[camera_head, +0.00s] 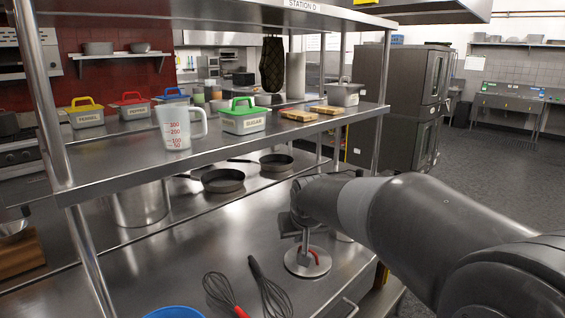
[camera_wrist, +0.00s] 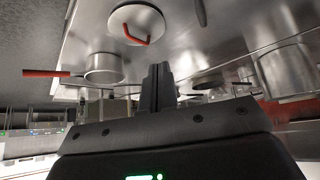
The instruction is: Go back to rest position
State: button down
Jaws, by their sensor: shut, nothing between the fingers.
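My arm reaches in from the right in the head view. My gripper (camera_head: 291,226) is at its end, over the steel counter (camera_head: 200,245) and below the upper shelf (camera_head: 120,178). In the wrist view, my gripper (camera_wrist: 158,84) has its two dark fingers together with nothing between them. In the head view, a round metal disc with a red handle (camera_head: 307,263) lies on the counter just below the gripper. It also shows in the wrist view (camera_wrist: 118,28), apart from the fingers.
Two whisks (camera_head: 222,290) and a blue bowl (camera_head: 174,312) lie at the front. Two pans (camera_head: 223,181) stand further back. The shelf bears a measuring jug (camera_head: 178,128) and a green-lidded sugar box (camera_head: 243,122). A shelf post (camera_head: 381,95) stands near my arm. Open floor (camera_head: 500,180) lies at right.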

jog(key=s+d, duration=0.3)
jog(key=s, duration=0.6)
jog(key=s+d+f+m, duration=0.1)
jog(key=s+d, duration=0.3)
jog(key=s, duration=0.6)
jog(key=s+d+m+g+h, duration=0.1)
jog(key=s+d, duration=0.3)
jog(key=s, duration=0.6)
jog(key=shift+s+f, duration=0.2)
jog(key=shift+f, duration=0.05)
